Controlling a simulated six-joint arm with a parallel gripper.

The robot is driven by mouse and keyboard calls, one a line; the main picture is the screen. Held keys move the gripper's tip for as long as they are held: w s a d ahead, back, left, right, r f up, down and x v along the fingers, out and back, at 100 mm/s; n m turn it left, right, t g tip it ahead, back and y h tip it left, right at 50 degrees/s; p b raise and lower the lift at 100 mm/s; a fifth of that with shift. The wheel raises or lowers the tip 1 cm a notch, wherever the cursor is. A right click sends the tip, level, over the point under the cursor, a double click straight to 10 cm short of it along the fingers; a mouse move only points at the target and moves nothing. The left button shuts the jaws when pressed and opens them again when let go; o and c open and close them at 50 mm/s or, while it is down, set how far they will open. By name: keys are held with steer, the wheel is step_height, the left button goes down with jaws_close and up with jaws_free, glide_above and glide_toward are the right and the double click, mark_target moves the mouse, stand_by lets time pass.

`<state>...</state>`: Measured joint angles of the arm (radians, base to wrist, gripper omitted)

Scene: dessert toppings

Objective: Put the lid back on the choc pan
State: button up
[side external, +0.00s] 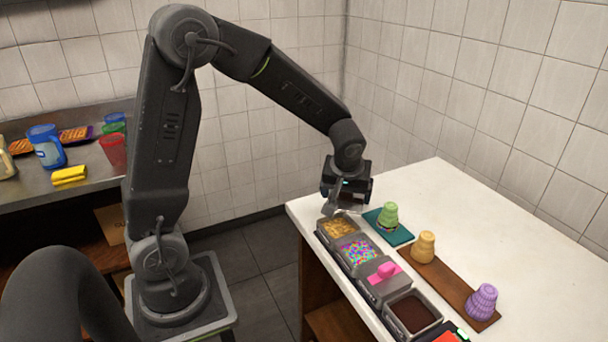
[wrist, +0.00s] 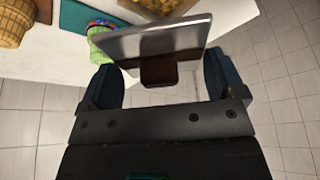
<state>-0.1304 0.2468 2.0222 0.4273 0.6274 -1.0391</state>
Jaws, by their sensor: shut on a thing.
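My gripper (side external: 345,191) is above the far end of the white counter. In the wrist view my gripper (wrist: 160,82) is shut on a grey metal lid (wrist: 165,38) with a brown handle (wrist: 158,71). The lid also shows in the side view (side external: 331,203), tilted steeply, near the golden-topping pan; whether it touches anything there is unclear. The choc pan (side external: 412,312), filled with dark brown, is uncovered at the near end of the pan row, well away from my gripper.
A golden-topping pan (side external: 338,228) and a sprinkle pan (side external: 358,252) are open. A lid with a pink handle (side external: 383,272) covers the third pan. A green cup (side external: 388,214), a yellow cup (side external: 424,246) and a purple cup (side external: 482,301) stand on boards to the right.

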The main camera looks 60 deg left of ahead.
steer(key=s+d+m+t+h, duration=0.2)
steer(key=d+m, duration=0.8)
steer(key=d, duration=1.7)
steer(key=shift+h, duration=0.7)
steer(key=shift+w+a+f, duration=0.1)
steer(key=shift+w+f, duration=0.05)
steer(key=shift+f, duration=0.8)
steer(key=shift+w+a+f, duration=0.1)
steer(key=shift+w+f, duration=0.1)
steer(key=shift+f, duration=0.8)
steer(key=shift+w+a+f, duration=0.1)
steer(key=shift+w+f, duration=0.05)
steer(key=shift+f, duration=0.8)
steer(key=shift+s+f, duration=0.2)
steer(key=shift+f, duration=0.55)
steer(key=o, duration=0.7)
steer(key=shift+a, duration=0.1)
steer(key=shift+c, duration=0.2)
step_height(320, 180, up, 7)
steer(key=shift+w+r, duration=0.15)
steer(key=shift+r, duration=0.05)
